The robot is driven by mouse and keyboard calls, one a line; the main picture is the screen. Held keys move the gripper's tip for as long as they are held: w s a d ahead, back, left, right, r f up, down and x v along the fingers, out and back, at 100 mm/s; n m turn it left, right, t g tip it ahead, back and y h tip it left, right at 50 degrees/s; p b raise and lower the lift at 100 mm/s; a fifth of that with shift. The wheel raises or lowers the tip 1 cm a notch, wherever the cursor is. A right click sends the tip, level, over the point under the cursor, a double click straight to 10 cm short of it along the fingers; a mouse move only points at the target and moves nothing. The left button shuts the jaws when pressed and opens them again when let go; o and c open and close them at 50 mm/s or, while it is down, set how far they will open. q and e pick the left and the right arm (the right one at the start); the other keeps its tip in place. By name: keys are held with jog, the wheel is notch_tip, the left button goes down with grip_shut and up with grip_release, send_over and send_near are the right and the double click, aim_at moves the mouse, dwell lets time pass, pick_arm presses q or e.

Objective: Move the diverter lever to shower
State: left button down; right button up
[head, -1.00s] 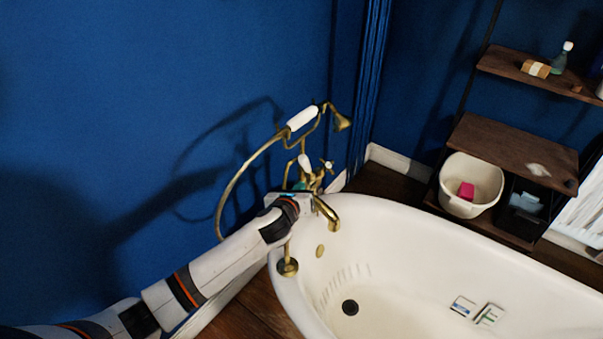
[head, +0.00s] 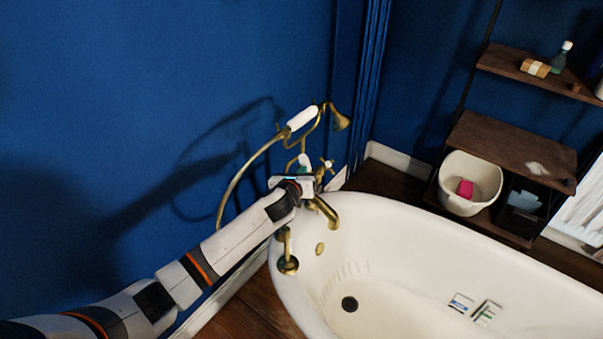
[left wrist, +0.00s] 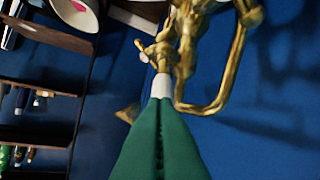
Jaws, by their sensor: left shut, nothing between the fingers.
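The brass tub faucet (head: 328,212) stands at the tub's end by the blue wall. The diverter lever, with a white handle (head: 305,160), shows just above my left gripper (head: 300,180). The hand hides much of the faucet body. In the left wrist view the green fingers of my left gripper (left wrist: 160,103) are pressed together and empty. Their tips overlap the lower end of the white lever handle (left wrist: 161,84); I cannot tell whether they touch it. My right gripper is not in view.
The hand shower (head: 303,118) rests on its cradle above, its hose looping to the left. A cross handle (head: 327,166) sits right of the lever. The white tub (head: 420,235) fills the lower right. Shelves with a cream bin (head: 452,190) stand farther right.

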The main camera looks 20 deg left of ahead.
pick_arm(q)
jog(key=shift+w+r, duration=0.2)
jog(key=shift+r, duration=0.1)
jog(key=shift+w+d+r+p, duration=0.2)
jog(key=shift+w+r+p, duration=0.35)
jog(key=shift+p, duration=0.4)
jog(key=w+d+r+p, duration=0.1)
jog(key=w+d+p, duration=0.1)
jog(key=w, duration=0.4)
jog(key=shift+w+d+r, duration=0.25)
jog(key=shift+w+d, duration=0.1)
jog(key=shift+w, duration=0.05)
jog(key=shift+w+r, duration=0.1)
jog(key=shift+r, duration=0.05)
